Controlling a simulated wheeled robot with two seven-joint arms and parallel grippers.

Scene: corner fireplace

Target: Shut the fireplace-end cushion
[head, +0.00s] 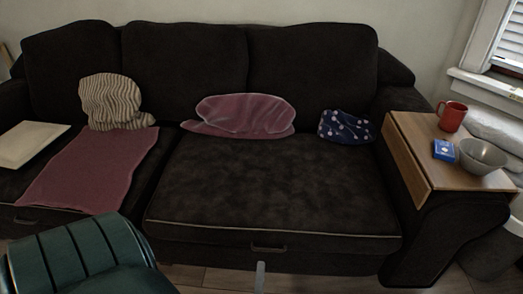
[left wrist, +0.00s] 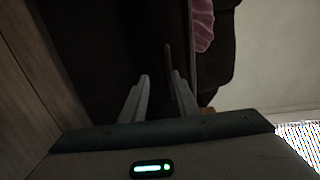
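The dark brown sofa has two seat sections. The right seat cushion (head: 270,190) has light piping and a bar handle (head: 268,247) on its front, and seems to jut farther forward than the left one. The left seat section (head: 20,190) has its own handle at the lower left. No fireplace shows, so I cannot tell which end it is at. My left gripper (left wrist: 160,85) is open at the sofa's front; a thin bar, likely the handle, shows between its fingers near the right one. Contact is unclear. One pale finger shows just below the handle in the head view. My right gripper is out of view.
A pink pillow (head: 240,115) and a navy dotted pillow (head: 346,127) lie on the right seat. A striped pillow (head: 108,100), pink cloth (head: 95,175) and pale board (head: 30,142) lie left. The wooden armrest tray (head: 418,150) holds a red mug (head: 452,117), blue box (head: 444,150) and bowl (head: 482,157).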

